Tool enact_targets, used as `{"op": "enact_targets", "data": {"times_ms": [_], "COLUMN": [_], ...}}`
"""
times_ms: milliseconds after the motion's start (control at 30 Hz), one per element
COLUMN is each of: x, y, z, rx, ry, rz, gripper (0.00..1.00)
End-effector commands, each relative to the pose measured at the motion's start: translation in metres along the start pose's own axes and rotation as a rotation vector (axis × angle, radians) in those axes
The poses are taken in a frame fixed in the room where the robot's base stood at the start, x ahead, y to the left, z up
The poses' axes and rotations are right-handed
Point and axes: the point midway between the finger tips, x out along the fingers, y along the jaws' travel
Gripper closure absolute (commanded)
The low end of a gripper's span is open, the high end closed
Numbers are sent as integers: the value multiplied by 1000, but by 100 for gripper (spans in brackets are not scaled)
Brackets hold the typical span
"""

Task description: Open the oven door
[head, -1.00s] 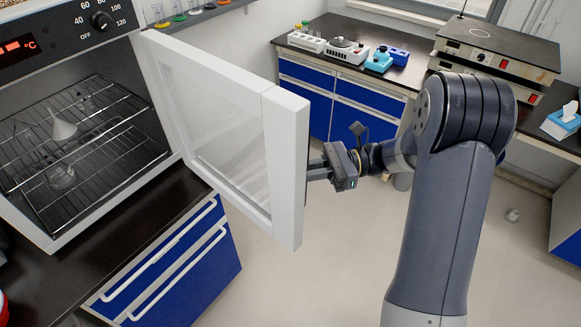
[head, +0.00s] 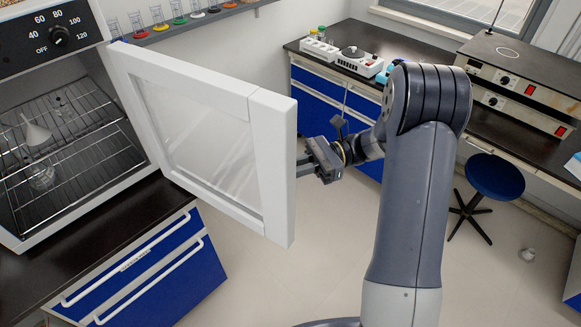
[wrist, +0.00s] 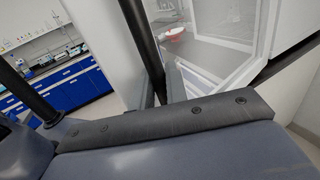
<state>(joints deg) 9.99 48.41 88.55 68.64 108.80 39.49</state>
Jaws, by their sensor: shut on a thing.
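The oven (head: 75,60) stands at the left with its black dial panel on top. Its white-framed glass door (head: 272,150) stands wide open, swung out to the right, and the wire racks inside show. My gripper (head: 308,160) is at the free edge of the door, on its outer side. It is shut on the door's handle, which the door frame hides in the head view. In the wrist view, the door's glass and white frame (wrist: 262,50) fill the upper right, and a dark upright bar (wrist: 145,45) stands beside it.
A funnel (head: 36,132) and a glass flask (head: 42,177) are inside the oven. A dark counter over blue drawers (head: 150,275) lies under it. A blue stool (head: 494,178) stands at the right, and a bench (head: 420,85) with devices is behind. The floor between is clear.

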Motion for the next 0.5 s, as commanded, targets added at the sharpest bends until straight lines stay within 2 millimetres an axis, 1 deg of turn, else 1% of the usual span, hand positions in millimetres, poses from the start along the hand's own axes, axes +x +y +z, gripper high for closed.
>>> {"op": "enact_targets", "data": {"times_ms": [367,400,500], "x": [0,0,0], "y": [-1,-1,-1], "z": [1,1,1], "rx": [-2,-2,-2], "ry": [-1,-1,-1], "rz": [0,0,0], "gripper": [100,83,75]}}
